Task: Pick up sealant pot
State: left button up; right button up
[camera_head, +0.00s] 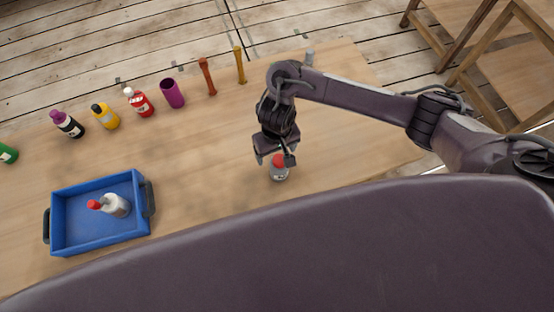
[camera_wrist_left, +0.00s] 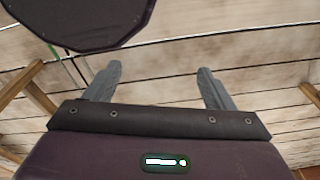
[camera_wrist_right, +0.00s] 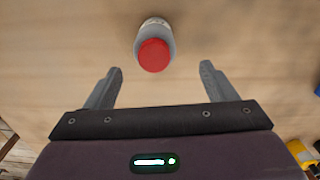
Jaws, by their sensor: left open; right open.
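A small grey pot with a red lid (camera_head: 279,173), which looks like the sealant pot, stands on the wooden table under my right gripper (camera_head: 276,160). In the right wrist view the pot (camera_wrist_right: 154,52) is just beyond the fingertips, roughly centred between them and not gripped. My right gripper also shows there (camera_wrist_right: 161,70), open and empty. My left gripper (camera_wrist_left: 160,72) is open and empty in the left wrist view, over the plank floor. It does not show in the head view.
A blue tray (camera_head: 60,226) at the left holds a white bottle with a red tip (camera_head: 115,205). A row of bottles, a magenta cup (camera_head: 172,93) and orange and yellow rods lines the far table edge. The table (camera_head: 205,150) between tray and pot is clear.

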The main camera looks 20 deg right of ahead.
aim_at(279, 159)
jog(key=shift+s+d+f, duration=0.15)
jog(key=shift+s+f, duration=0.35)
jog(key=shift+f, duration=0.15)
jog(key=shift+w+f, duration=0.1)
jog(key=shift+f, duration=0.3)
jog(key=f, duration=0.1)
jog(key=f+b, duration=0.1)
jog(key=f, duration=0.1)
jog(key=shift+w+d+f, duration=0.15)
jog(key=shift+d+f, duration=0.1)
jog(key=shift+f, duration=0.55)
jog(key=shift+c, duration=0.7)
pick_arm(q)
jog(key=shift+s+f, duration=0.75)
jog(key=shift+s, duration=0.35)
pick_arm(e)
jog(key=c, duration=1)
